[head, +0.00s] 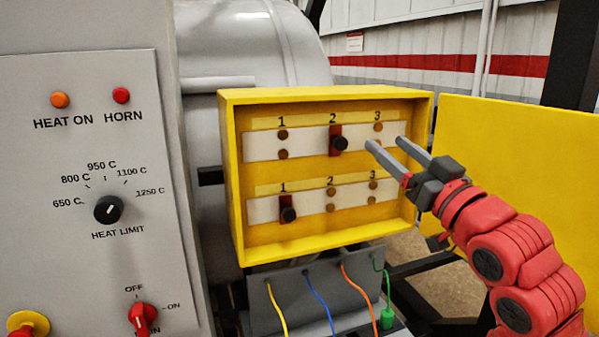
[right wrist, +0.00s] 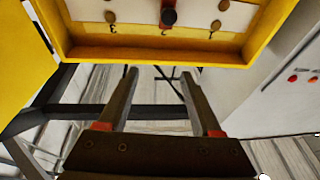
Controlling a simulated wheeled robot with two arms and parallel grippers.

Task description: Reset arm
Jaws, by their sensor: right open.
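My right arm (head: 515,265), red with dark joints, comes in from the lower right in the head view. Its gripper (head: 383,140) has two grey fingers, apart and empty. The fingers point left in front of the right side of the yellow box (head: 228,170), near the upper row's position 3. Whether they touch anything there I cannot tell. In the right wrist view the open fingers (right wrist: 159,73) have nothing between them, and the yellow box edge (right wrist: 150,54) lies beyond. My left gripper is in neither view.
Inside the box, black knobs on red links sit at upper position 2 (head: 339,143) and lower position 1 (head: 288,214). The yellow door (head: 520,180) stands open at right. A grey control panel (head: 60,190) fills the left. Coloured cables (head: 318,300) hang below the box.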

